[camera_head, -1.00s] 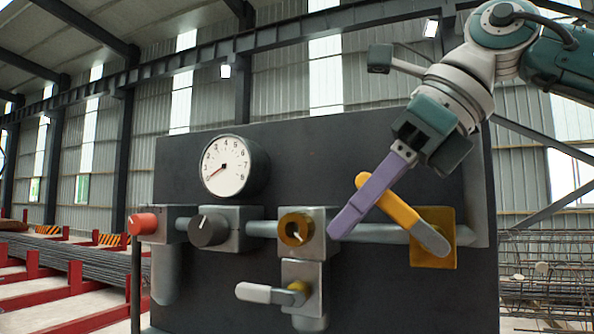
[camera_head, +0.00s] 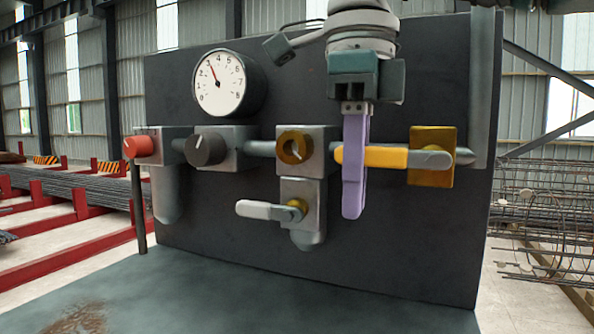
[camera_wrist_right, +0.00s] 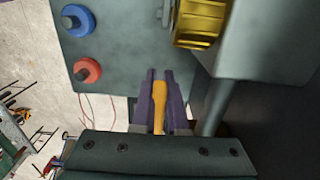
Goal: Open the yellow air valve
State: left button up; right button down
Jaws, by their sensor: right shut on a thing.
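The yellow air valve has a long handle (camera_head: 372,157) that lies level along the pipe, with a grey end at the right over its square yellow body (camera_head: 432,176). My right gripper (camera_head: 353,208) comes down from above with purple fingers. It is shut on the handle's yellow left end. The right wrist view shows the handle (camera_wrist_right: 159,100) between the two purple fingers (camera_wrist_right: 159,78). The gauge (camera_head: 221,82) above the pipe has its red needle pointing up and left. My left gripper is in neither view.
The dark panel also carries a red knob (camera_head: 136,147), a black knob (camera_head: 205,149), a round brass fitting (camera_head: 294,147) and a lower grey-handled valve (camera_head: 265,210). A grey-green surface (camera_head: 260,300) lies in front. Rebar racks stand either side.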

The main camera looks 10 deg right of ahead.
jog(key=shift+f, duration=0.2)
dwell(0.4)
jog(key=c, duration=0.9)
grip_release()
jog(key=shift+c, duration=0.2)
jog(key=shift+r, duration=0.1)
